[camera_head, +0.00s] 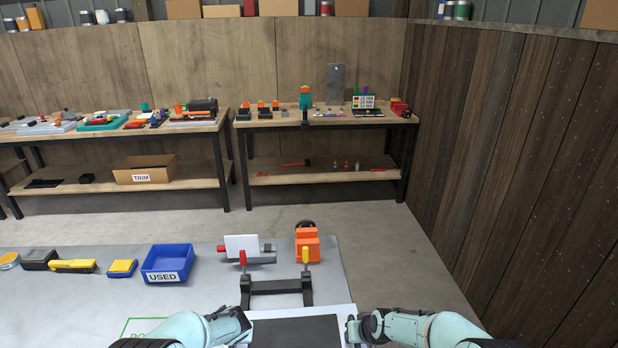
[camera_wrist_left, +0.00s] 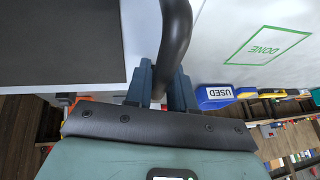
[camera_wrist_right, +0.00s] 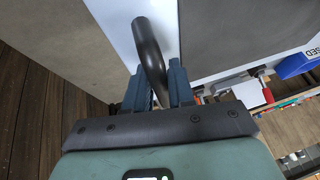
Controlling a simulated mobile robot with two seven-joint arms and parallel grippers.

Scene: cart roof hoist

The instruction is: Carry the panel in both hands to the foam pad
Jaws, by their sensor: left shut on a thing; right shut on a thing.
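The panel (camera_head: 295,331) lies at the bottom middle of the head view, white-rimmed with a dark grey centre. Its near part is cut off by the frame. My left gripper (camera_head: 243,320) is shut on a black curved handle (camera_wrist_left: 176,40) at the panel's left side. My right gripper (camera_head: 352,326) is shut on a like handle (camera_wrist_right: 150,50) at the right side. The panel's white rim also shows in the right wrist view (camera_wrist_right: 190,65). I cannot pick out a separate foam pad, nor tell whether the panel touches the surface below.
A black stand (camera_head: 277,288) with red and yellow clamps stands just beyond the panel, near an orange device (camera_head: 307,245). A blue USED bin (camera_head: 168,264) and small items are left on the grey table (camera_head: 90,305). A wooden wall (camera_head: 520,170) rises at right; floor lies between.

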